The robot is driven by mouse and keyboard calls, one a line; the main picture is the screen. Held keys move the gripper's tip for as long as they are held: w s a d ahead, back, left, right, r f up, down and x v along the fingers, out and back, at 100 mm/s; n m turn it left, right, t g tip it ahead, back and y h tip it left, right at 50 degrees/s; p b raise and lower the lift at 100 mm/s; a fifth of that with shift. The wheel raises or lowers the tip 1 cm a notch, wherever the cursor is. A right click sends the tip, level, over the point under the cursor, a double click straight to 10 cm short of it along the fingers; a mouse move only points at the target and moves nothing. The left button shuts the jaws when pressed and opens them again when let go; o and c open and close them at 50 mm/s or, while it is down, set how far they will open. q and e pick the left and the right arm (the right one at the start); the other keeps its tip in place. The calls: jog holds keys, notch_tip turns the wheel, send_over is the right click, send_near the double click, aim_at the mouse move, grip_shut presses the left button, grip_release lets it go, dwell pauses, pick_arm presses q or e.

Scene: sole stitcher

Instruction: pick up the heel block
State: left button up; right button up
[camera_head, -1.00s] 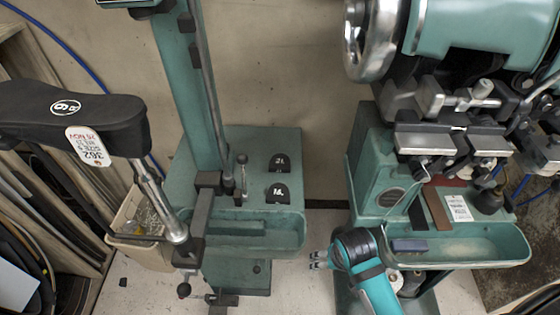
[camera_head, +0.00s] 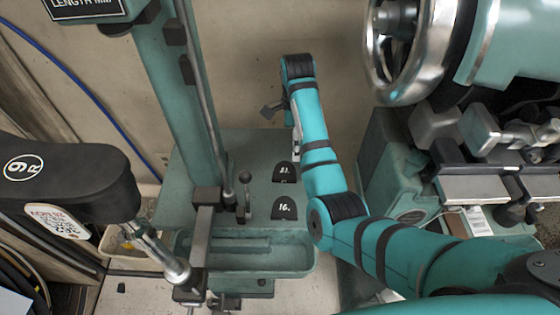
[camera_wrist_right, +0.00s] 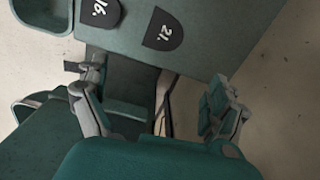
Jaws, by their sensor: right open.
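Two black D-shaped heel blocks lie flat on the green machine table. The one marked 21 (camera_head: 285,173) is farther back, and the one marked 16 (camera_head: 289,209) is nearer the front. In the right wrist view, 21 (camera_wrist_right: 163,28) is at the top centre and 16 (camera_wrist_right: 98,12) is cut by the top edge. My right gripper (camera_head: 271,109) is behind and above the blocks, apart from both. Its two fingers are spread and empty in the wrist view (camera_wrist_right: 156,98). My left gripper is not in view.
A green column (camera_head: 182,95) and a small lever (camera_head: 245,195) stand left of the blocks. A tray (camera_head: 250,250) lies in front. The stitching machine with a handwheel (camera_head: 410,55) is at the right. Bare table surrounds the blocks.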

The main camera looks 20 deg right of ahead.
jog(key=w+r+m, duration=0.1)
jog(key=w+r, duration=0.1)
jog(key=b, duration=0.1)
send_over(286, 170)
notch_tip(286, 170, down, 5)
jog(key=f, duration=0.5)
jog(key=shift+w+d, duration=0.25)
jog(key=shift+d, duration=0.05)
jog(key=shift+f, duration=0.9)
jog(key=f, duration=0.3)
jog(key=shift+s+a+f+p, duration=0.3)
jog(key=shift+w+f, duration=0.1)
jog(key=shift+f, duration=0.35)
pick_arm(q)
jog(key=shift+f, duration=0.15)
pick_arm(e)
jog(key=c, duration=1.3)
